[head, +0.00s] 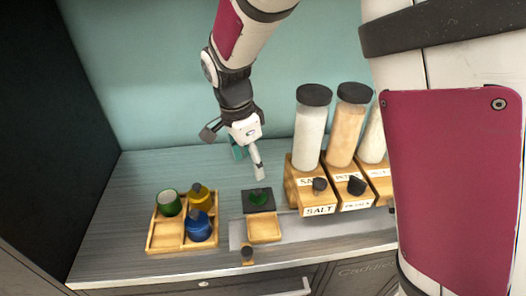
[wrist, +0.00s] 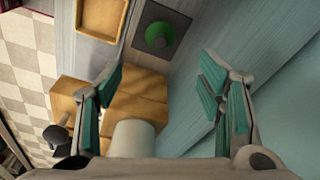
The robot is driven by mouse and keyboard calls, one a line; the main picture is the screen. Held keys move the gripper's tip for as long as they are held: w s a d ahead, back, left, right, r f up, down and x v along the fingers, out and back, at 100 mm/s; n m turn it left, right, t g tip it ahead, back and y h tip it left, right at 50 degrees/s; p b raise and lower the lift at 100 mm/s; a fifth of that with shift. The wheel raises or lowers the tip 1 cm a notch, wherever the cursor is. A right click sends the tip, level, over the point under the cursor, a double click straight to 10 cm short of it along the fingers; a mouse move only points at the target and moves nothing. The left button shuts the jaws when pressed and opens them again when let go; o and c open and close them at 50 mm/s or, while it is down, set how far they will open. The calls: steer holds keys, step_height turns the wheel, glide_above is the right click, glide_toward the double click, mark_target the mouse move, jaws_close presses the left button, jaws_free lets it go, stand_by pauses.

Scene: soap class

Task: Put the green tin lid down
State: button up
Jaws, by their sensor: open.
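The green tin lid (head: 258,196), with a dark green knob, lies on a dark square pad (head: 249,208) at the back of a small wooden tray (head: 265,232). In the wrist view the lid (wrist: 160,36) sits on the pad near the top, apart from my fingers. My gripper (head: 250,164) is behind and above the lid, open and empty. In the wrist view my gripper's fingers (wrist: 162,72) are spread wide with nothing between them. A green tin (head: 168,204) without a lid stands in the back left compartment of a wooden caddy (head: 153,239).
A yellow tin (head: 195,192) and a blue tin (head: 199,227) stand in the caddy's right compartments. Tall jars (head: 310,130) stand on wooden dispensers (head: 305,190) right of the pad. The counter behind the caddy is clear.

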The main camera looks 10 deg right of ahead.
steer(key=s+d+r+n+t+y, duration=0.15)
steer(key=s+d+r+n, duration=0.35)
steer(key=s+d+r, duration=0.5)
steer(key=s+d+r+n+t, duration=0.1)
steer(key=s+d+r+n, duration=0.1)
steer(key=s+n, duration=0.2)
steer(key=s+d+r+n+t, duration=0.2)
steer(key=s+d+n, duration=0.1)
steer(key=s, duration=0.4)
steer(key=shift+s+d+r+n, duration=0.2)
steer(key=shift+r+n, duration=0.2)
steer(key=shift+n, duration=0.3)
